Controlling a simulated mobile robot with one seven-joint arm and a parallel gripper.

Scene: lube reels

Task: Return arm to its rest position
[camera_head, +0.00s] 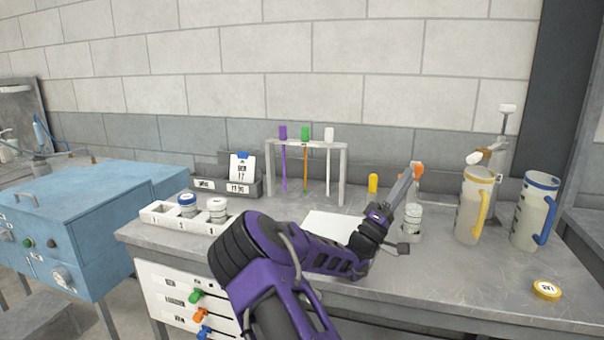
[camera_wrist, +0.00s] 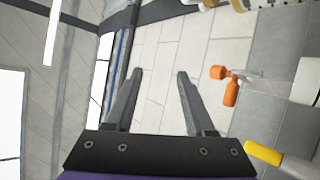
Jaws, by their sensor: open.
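My purple arm reaches over the grey workbench (camera_head: 455,280) from the bottom middle. My gripper (camera_head: 412,172) points up and to the right above the bench in the head view. In the wrist view my gripper (camera_wrist: 160,75) shows two grey fingers spread apart with nothing between them. Beyond them is the tiled wall. An orange-ended item (camera_wrist: 231,90) is to the right of the fingers in the wrist view; an orange tip (camera_head: 418,170) shows close by the gripper in the head view. I cannot tell their distance from the fingers.
A small jar (camera_head: 413,215) stands just under the gripper. Two jugs, one yellow-handled (camera_head: 473,205) and one blue-handled (camera_head: 534,212), stand at right. A rack (camera_head: 344,180) with three hanging sticks stands behind. A white tray (camera_head: 160,213) holds jars at left. A yellow lid (camera_head: 547,289) lies front right.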

